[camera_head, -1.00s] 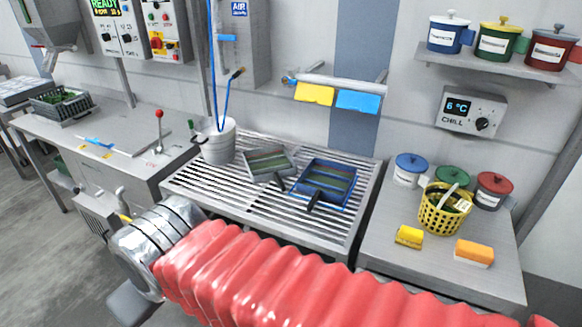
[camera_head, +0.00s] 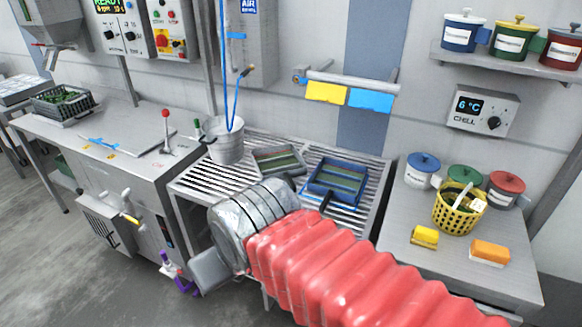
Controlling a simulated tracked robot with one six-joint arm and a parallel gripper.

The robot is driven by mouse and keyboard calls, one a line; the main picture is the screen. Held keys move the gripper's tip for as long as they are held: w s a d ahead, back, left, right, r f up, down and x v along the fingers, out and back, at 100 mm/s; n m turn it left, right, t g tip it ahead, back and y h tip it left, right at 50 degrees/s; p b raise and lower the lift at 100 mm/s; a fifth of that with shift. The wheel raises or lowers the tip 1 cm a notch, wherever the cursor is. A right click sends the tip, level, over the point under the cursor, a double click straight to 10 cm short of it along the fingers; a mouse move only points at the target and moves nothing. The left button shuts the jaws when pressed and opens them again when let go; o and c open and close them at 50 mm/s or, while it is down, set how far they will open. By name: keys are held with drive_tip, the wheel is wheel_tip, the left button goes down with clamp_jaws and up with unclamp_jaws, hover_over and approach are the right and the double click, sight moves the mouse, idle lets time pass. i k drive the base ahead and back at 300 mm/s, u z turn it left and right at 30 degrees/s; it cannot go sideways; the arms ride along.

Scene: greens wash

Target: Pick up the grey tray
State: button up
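The grey tray (camera_head: 277,161) lies on the slatted metal rack, between a whitish bucket and a blue tray (camera_head: 337,181). It has greenish strips inside, and my arm's silver wrist covers part of its near side in the picture.
The bucket (camera_head: 226,145) with a blue hose stands left of the grey tray. A yellow basket (camera_head: 458,212), lidded pots and two sponges stand on the right counter. A red-knobbed lever (camera_head: 167,130) rises on the left.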

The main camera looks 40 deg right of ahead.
sight(282, 162)
drive_tip(key=u, duration=0.05)
drive_tip(key=i, duration=1)
drive_tip(key=z, duration=0.05)
